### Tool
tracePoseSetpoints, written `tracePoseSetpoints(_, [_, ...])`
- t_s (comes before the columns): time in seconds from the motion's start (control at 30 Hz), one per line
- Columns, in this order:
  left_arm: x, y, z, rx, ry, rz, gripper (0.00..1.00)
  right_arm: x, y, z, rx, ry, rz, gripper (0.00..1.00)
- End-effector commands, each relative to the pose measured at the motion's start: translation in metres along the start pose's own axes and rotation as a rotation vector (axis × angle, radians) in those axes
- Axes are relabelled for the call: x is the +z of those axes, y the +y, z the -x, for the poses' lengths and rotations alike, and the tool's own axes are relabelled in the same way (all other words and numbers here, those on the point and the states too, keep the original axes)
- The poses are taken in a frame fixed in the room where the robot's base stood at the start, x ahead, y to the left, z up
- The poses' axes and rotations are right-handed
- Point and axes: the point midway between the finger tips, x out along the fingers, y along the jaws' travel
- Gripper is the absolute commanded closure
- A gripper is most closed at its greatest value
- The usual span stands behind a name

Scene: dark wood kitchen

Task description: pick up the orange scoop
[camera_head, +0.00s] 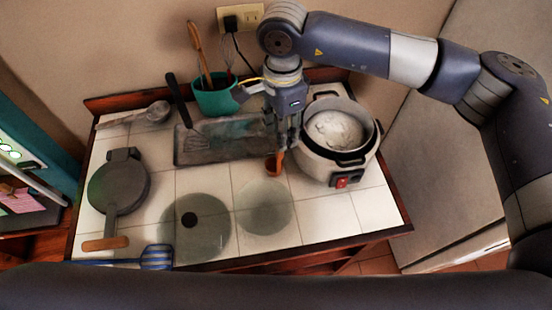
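A small orange scoop (273,166) is at the front right edge of the dark tray, left of the white cooker. My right gripper (289,145) comes down from above, its fingers pointing down right beside and above the scoop. The fingers and part of the scoop overlap in this view, so I cannot tell whether they touch or whether the fingers are open or shut. My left gripper is not in view.
A white cooker (349,172) with a pot stands close on the right. A teal pot (217,100) with utensils, a dark tray (195,158) with a spatula, a round pan (117,188) and lids (202,240) occupy the tiled counter. Bare tiles lie at the front right.

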Motion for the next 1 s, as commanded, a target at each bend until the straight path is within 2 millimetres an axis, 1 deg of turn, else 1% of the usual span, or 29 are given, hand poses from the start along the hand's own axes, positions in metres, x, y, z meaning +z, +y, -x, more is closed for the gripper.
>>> tracePoseSetpoints(0.03, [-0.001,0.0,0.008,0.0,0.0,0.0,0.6,0.001,0.002,-0.002,0.004,-0.001,0.0,0.63])
tracePoseSetpoints(0.1, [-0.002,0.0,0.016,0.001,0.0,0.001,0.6,0.003,0.005,-0.01,0.006,-0.001,0.001,0.63])
tracePoseSetpoints(0.23, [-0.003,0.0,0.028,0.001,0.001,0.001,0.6,0.006,0.007,-0.026,0.006,-0.001,0.0,0.63])
tracePoseSetpoints(0.3, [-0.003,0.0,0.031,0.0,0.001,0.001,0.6,0.006,0.006,-0.037,0.004,-0.002,-0.001,0.63])
tracePoseSetpoints(0.4, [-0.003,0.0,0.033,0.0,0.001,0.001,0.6,0.005,0.006,-0.045,0.003,-0.001,0.0,0.63])
tracePoseSetpoints(0.63, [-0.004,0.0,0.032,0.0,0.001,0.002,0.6,0.006,0.006,-0.048,0.001,-0.001,0.001,0.63])
tracePoseSetpoints(0.67, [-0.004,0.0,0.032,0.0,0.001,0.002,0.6,0.006,0.006,-0.048,0.001,-0.001,0.0,0.68])
tracePoseSetpoints(0.7, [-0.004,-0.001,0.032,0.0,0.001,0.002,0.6,0.006,0.006,-0.048,0.001,-0.001,0.001,0.77])
tracePoseSetpoints(0.77, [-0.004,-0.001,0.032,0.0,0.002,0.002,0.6,0.006,0.006,-0.048,0.001,-0.001,0.0,0.91])
tracePoseSetpoints(0.8, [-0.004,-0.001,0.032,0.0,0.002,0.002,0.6,0.006,0.006,-0.048,0.001,-0.001,0.0,1.0])
tracePoseSetpoints(1.0, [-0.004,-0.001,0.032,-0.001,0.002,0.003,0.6,0.006,0.006,-0.048,0.001,-0.001,0.0,1.0])
